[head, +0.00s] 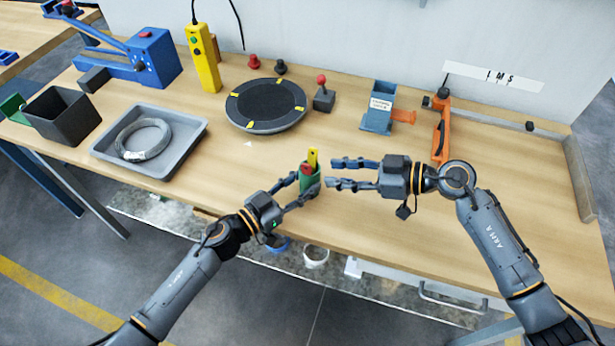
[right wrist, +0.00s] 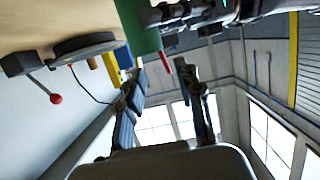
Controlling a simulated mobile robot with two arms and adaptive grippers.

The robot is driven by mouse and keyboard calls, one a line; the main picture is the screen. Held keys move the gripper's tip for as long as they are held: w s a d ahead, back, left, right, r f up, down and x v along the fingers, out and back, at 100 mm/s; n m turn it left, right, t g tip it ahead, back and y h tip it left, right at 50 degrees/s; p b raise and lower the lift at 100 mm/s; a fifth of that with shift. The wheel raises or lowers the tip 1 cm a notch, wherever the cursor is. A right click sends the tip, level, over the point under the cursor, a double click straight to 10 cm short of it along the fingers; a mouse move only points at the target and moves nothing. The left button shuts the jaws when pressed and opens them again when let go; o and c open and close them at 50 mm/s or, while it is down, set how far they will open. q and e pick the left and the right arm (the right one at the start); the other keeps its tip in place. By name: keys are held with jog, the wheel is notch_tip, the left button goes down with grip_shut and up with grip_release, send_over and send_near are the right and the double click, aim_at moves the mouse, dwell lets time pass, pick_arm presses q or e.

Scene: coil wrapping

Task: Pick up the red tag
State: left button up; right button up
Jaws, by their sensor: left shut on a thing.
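My left gripper (head: 308,185) is shut on a green cup (head: 306,179) above the front part of the table. A yellow tag (head: 313,157) and a red tag (head: 306,168) stick out of the cup. My right gripper (head: 331,173) is open and empty, just right of the cup, its fingers pointing left at it. The red tag appears untouched.
Behind the cup is a round dark turntable (head: 266,103). A grey tray (head: 114,168) with a coil (head: 145,140) lies to the left. A blue dispenser (head: 379,107) and an orange tool (head: 440,135) stand beyond the right gripper.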

jog(key=x, duration=0.5)
jog(key=shift+s+a, duration=0.1)
jog(key=shift+a, duration=0.2)
jog(key=shift+d, duration=0.1)
grip_shut()
